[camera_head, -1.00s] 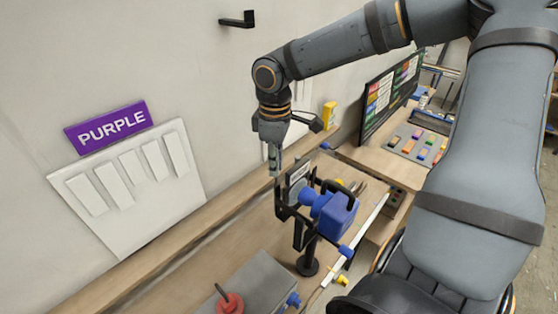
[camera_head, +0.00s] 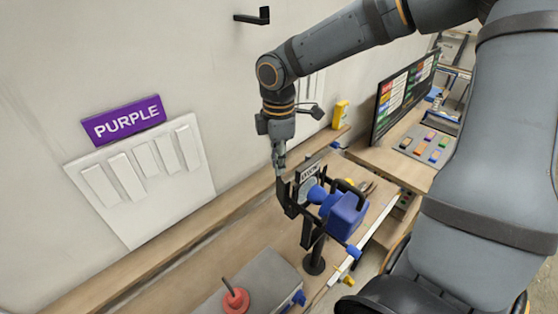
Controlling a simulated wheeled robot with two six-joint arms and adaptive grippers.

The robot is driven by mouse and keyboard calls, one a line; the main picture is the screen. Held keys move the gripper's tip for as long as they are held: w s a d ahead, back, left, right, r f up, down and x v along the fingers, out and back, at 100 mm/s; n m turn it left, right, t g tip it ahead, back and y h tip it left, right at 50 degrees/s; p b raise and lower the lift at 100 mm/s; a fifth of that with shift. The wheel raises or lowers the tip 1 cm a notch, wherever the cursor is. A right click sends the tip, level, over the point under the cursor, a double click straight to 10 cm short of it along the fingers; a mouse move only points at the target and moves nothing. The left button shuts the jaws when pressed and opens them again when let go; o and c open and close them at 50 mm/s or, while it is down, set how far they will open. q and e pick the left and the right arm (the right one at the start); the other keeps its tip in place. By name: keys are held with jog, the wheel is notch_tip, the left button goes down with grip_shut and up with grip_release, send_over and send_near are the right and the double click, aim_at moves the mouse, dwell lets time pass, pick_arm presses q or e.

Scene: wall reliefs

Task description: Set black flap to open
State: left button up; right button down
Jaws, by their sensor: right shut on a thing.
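A black upright part, seemingly the black flap (camera_head: 289,200), stands at the left side of a black stand (camera_head: 314,262) on the wooden bench. A small labelled plate (camera_head: 309,178) and a blue, jug-like body (camera_head: 343,211) are just right of it. My right gripper (camera_head: 280,170) points down from above, with its fingers shut at the upper end of the black part. The fingertips are small and partly merge with the dark part, so the exact contact is hard to see. My left gripper is out of view.
A grey box with a red plunger-like knob (camera_head: 236,301) is in front. A purple sign (camera_head: 124,121) and a white panel (camera_head: 140,175) are on the wall at left. A black screen (camera_head: 402,98) and a button board (camera_head: 424,145) are behind at right.

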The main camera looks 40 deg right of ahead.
dwell(0.3)
jog(key=c, duration=1.3)
grip_release()
